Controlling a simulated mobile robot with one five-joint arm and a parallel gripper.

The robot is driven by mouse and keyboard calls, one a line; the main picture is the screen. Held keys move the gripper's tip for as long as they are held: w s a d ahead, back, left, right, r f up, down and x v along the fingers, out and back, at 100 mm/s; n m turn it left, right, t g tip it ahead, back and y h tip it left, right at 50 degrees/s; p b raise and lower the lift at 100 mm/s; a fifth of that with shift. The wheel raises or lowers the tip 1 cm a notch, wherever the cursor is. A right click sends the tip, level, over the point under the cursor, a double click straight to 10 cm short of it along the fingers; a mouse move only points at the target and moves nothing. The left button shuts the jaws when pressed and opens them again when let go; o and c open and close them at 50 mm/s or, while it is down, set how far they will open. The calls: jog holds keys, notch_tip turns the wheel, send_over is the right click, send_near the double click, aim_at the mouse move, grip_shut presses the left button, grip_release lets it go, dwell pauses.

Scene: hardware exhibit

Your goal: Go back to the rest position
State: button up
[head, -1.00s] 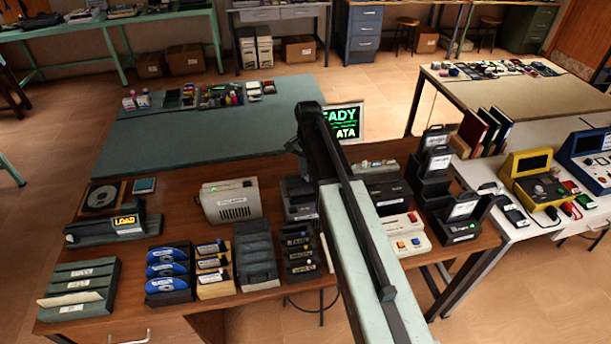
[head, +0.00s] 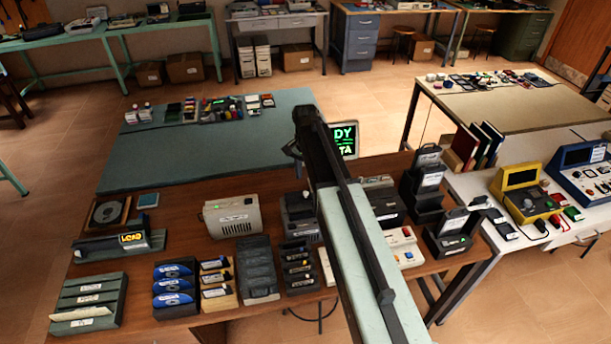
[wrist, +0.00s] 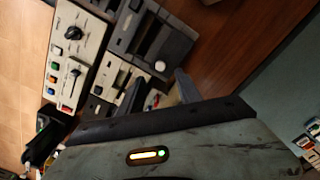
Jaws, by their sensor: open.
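My arm (head: 375,270) reaches up and forward over the brown workbench (head: 165,232) in the head view, and its dark end covers part of the lit screen (head: 343,139). My gripper's jaws cannot be made out there. In the wrist view my gripper (wrist: 156,82) shows two dark fingers spread apart with nothing seen held between them. Beyond them are a pale panel with knobs and buttons (wrist: 75,55) and a grey boxy device (wrist: 150,45).
The bench carries a beige box (head: 232,217), a LOAD unit (head: 120,243), disc racks (head: 175,285) and dark stands (head: 425,185). A green-topped table (head: 150,165) lies behind. A white table (head: 480,185) with a yellow console (head: 520,192) stands right. Floor shows at left.

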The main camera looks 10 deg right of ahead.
jog(key=shift+r, duration=0.2)
dwell(0.3)
jog(key=f+b, duration=0.1)
jog(key=b, duration=0.1)
jog(key=s+f+b, duration=0.1)
jog(key=shift+s+a+f, duration=0.1)
jog(key=shift+a+f, duration=0.15)
jog(key=shift+f, duration=0.1)
jog(key=shift+n, duration=0.5)
jog(key=s+f+b, duration=0.1)
jog(key=s, duration=0.1)
jog(key=s+f+b, duration=0.1)
jog(key=s, duration=0.3)
jog(key=shift+s+a+f+b, duration=0.3)
jog(key=shift+a+f+b, duration=0.05)
jog(key=shift+f+b, duration=0.05)
jog(key=s+f+n+b, duration=0.1)
jog(key=s+n, duration=0.7)
jog(key=s, duration=0.3)
jog(key=shift+s+a+f+b, duration=0.2)
jog(key=shift+s+f+b, duration=0.1)
jog(key=shift+s, duration=0.1)
